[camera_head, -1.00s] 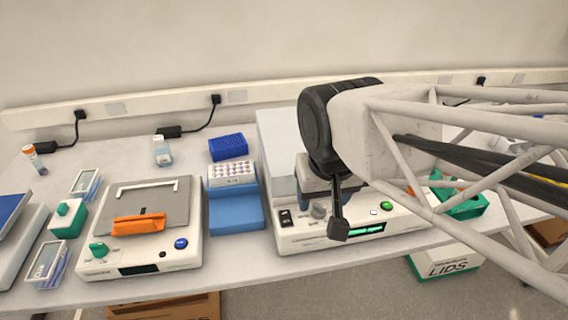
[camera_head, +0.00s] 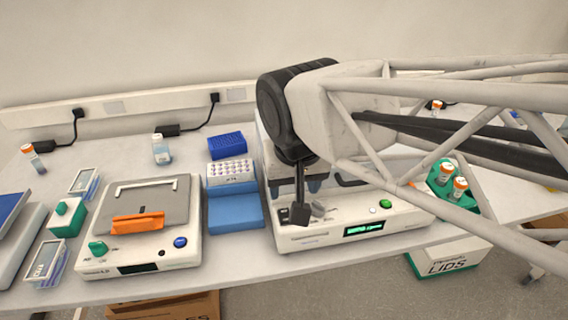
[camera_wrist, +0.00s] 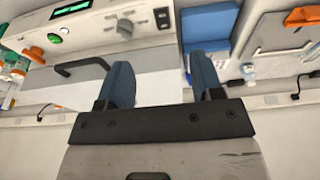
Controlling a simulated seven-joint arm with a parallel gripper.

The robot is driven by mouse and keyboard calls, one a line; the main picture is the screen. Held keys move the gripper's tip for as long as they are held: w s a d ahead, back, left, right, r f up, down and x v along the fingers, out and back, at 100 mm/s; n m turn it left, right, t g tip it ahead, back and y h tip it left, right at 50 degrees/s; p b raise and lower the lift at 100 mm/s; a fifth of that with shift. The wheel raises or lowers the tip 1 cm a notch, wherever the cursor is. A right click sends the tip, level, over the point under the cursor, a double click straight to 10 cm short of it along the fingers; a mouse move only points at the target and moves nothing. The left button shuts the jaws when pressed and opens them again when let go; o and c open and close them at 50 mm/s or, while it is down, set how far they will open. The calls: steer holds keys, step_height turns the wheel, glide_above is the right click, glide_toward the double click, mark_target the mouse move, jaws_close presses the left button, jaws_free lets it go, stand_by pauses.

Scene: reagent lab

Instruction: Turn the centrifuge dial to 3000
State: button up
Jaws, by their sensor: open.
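The white centrifuge (camera_head: 292,238) stands mid-table, with a lit green display (camera_head: 364,229) whose text is too small to read. Its grey dial (camera_head: 319,210) is on the left of the front panel, partly behind a black part of my wrist. The dial also shows in the wrist view (camera_wrist: 125,28), near the top and beyond the fingers. My gripper (camera_wrist: 160,80) is open, its two blue fingers apart with nothing between them. In the head view my gripper (camera_head: 299,187) is over the centrifuge's left part, mostly hidden by my wrist. The fingers appear clear of the dial.
A black switch (camera_wrist: 162,18) sits beside the dial, and a green button (camera_head: 386,204) is farther right. A dark lid handle (camera_wrist: 80,68) juts out near the fingers. A blue rack (camera_head: 235,212) stands close left. A green tube holder (camera_head: 462,196) is at right.

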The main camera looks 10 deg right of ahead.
steer(key=shift+c, duration=1.3)
steer(key=shift+s+d+f+n, duration=0.1)
steer(key=shift+f+n, duration=0.25)
steer(key=shift+n, duration=0.05)
steer(key=n+t+h, duration=0.6)
steer(key=n+h, duration=0.4)
steer(key=n, duration=1.6)
glide_toward(318, 204)
steer(key=d, duration=0.1)
steer(key=shift+w+f, duration=0.45)
steer(key=shift+w+d, duration=0.15)
steer(key=shift+d, duration=0.05)
steer(key=shift+x, duration=3.65)
